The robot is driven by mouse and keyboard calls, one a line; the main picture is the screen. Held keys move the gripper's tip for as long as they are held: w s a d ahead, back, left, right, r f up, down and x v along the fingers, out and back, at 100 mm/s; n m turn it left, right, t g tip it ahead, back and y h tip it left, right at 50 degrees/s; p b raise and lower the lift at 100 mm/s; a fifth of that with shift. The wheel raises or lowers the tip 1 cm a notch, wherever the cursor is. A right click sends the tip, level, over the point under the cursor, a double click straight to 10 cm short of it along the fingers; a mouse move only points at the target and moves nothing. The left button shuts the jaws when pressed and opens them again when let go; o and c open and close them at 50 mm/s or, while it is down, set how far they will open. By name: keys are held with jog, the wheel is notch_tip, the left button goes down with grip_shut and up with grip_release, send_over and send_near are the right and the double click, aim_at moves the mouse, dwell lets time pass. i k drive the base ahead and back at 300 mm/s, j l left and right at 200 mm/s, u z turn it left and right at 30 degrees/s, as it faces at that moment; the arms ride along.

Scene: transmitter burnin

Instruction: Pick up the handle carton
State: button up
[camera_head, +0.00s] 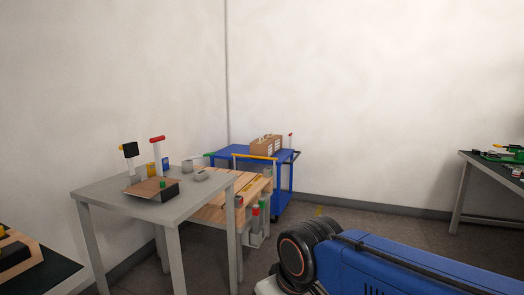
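A brown carton (266,146) stands on the blue cart (228,152) against the back wall. It has pale patches on its front and what looks like a handle on top, too small to make out clearly. The carton looks upright. My gripper is not in view; only a blue and black part of my own arm shows at the bottom right, well apart from the carton.
Another table (487,165) is at the far right. Floor between is mostly clear.

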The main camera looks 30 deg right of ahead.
aim_at(263, 146)
jog(key=i+l, duration=0.3)
jog(key=l, duration=0.45)
jog(key=i+l, duration=0.35)
jog(key=l, duration=0.35)
jog(key=i+l+u, duration=0.1)
jog(key=i+l, duration=0.2)
jog(key=l, duration=0.45)
jog(key=i+l, duration=0.3)
jog(key=l, duration=0.45)
jog(key=i+l, duration=0.3)
jog(key=l, duration=0.45)
jog(key=i+l, duration=0.3)
jog(key=l, duration=0.45)
jog(key=i+l+u, duration=0.1)
jog(key=i+l, duration=0.2)
jog(key=l, duration=0.45)
jog(key=i+l, duration=0.25)
jog(key=l, duration=0.5)
jog(key=i, duration=0.4)
